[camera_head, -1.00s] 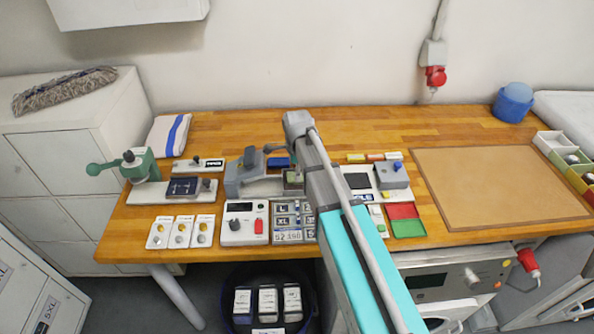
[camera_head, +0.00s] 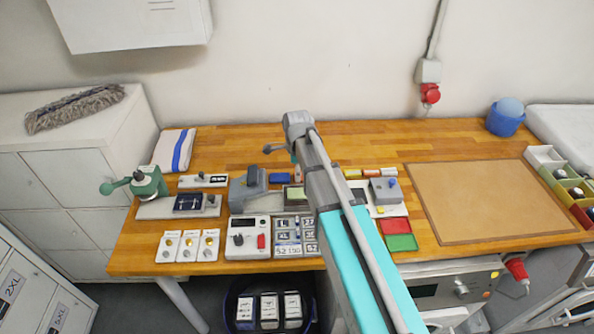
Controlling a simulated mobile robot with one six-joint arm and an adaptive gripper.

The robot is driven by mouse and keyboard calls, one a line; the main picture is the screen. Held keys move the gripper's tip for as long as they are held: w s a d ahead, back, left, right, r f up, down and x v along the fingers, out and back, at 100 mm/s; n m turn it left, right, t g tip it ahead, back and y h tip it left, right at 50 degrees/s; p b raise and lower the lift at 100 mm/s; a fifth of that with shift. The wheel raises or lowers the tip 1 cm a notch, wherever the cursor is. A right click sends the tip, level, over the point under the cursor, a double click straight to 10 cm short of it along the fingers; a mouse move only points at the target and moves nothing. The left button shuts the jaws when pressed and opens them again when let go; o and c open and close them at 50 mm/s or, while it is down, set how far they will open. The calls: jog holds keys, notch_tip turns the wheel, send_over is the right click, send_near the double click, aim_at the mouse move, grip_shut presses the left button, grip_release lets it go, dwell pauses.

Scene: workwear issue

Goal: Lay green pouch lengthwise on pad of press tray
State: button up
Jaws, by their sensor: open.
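A grey press (camera_head: 246,187) stands near the middle of the bench, just left of my arm. A small pale green piece (camera_head: 294,194) shows at its right, partly behind my arm. It may be the green pouch at the press tray, but I cannot tell how it lies or whether it is on the pad. My gripper (camera_head: 294,160) is mostly hidden behind my raised arm, above the bench near this piece. It is open, and I see nothing held in it. A flat green square (camera_head: 401,243) lies below a red one at the right.
A green hand press (camera_head: 148,182) and a folded striped towel (camera_head: 174,150) stand at the left. A control box (camera_head: 247,238) and label plates (camera_head: 288,236) lie in front. A brown board (camera_head: 490,205) lies bare at the right. The back of the bench is mostly clear.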

jog(key=shift+r+p, duration=0.65)
jog(key=shift+r, duration=0.3)
jog(key=s+d+n, duration=1.2)
jog(key=s+n, duration=0.5)
jog(key=n, duration=0.1)
jog(key=shift+d, duration=0.15)
jog(key=shift+s+f, duration=0.1)
notch_tip(320, 180, down, 5)
jog(key=b, duration=0.5)
jog(key=shift+f, duration=0.1)
